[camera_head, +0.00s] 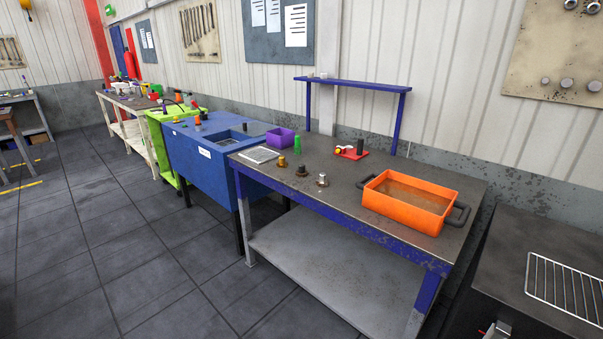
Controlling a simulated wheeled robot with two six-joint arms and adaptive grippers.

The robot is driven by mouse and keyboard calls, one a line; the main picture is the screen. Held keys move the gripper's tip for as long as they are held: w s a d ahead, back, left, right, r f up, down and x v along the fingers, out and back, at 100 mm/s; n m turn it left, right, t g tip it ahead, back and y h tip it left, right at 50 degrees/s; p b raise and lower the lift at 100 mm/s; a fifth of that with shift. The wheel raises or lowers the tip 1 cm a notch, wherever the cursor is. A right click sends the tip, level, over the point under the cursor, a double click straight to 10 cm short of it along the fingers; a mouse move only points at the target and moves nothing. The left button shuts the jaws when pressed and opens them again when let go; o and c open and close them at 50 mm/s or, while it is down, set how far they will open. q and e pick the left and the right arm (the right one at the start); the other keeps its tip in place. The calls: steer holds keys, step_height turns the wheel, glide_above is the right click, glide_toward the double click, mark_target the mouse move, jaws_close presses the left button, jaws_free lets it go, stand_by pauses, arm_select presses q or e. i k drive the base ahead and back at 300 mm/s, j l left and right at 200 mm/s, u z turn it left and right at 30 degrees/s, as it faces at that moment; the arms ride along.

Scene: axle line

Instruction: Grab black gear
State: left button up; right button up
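A small dark piece (302,171) stands on the blue-legged workbench (330,210), near its front edge. It looks like the black gear, but it is too small for me to make out teeth. A brass-coloured piece (281,162) stands to its left and a silver piece (322,181) to its right, all apart. Neither of my grippers is in view.
An orange bin (411,201) with dark handles sits at the bench's right end. A red fixture (350,153), green cylinder (297,144) and purple box (281,138) stand farther back. A blue cabinet (200,160) adjoins the left side. Floor in front is clear.

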mark_target(302, 172)
steer(key=i+j, duration=0.25)
steer(key=i, duration=0.2)
steer(key=i+j, duration=0.25)
steer(key=i, duration=0.25)
steer(key=i+j+u, duration=0.1)
steer(key=i+j, duration=0.15)
steer(key=i, duration=0.2)
steer(key=i+j, duration=0.25)
steer(key=i, duration=0.25)
